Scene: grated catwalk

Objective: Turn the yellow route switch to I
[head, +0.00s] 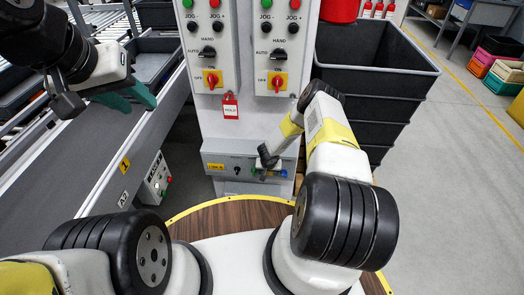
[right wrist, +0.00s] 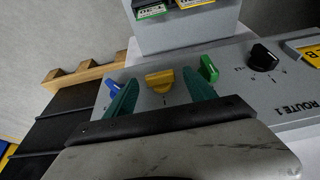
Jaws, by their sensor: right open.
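The yellow route switch (right wrist: 160,82) is a small knob on a grey panel in the right wrist view, between a blue switch (right wrist: 113,89) and a green switch (right wrist: 208,69). Its handle lies roughly crosswise in that view; the mark it points to cannot be read. My right gripper (right wrist: 160,98) is open, with teal fingers on either side of the yellow switch, and I see no contact. In the head view my right gripper (head: 268,160) is at the low panel and hides the switch. My left gripper (head: 128,97) is open and empty above the conveyor.
A black knob (right wrist: 264,58) sits beside the green switch on the panel. Above are control boxes with red-handled switches (head: 212,80) and a red hold tag (head: 230,107). Black bins (head: 375,75) stand right; a conveyor (head: 95,150) runs left.

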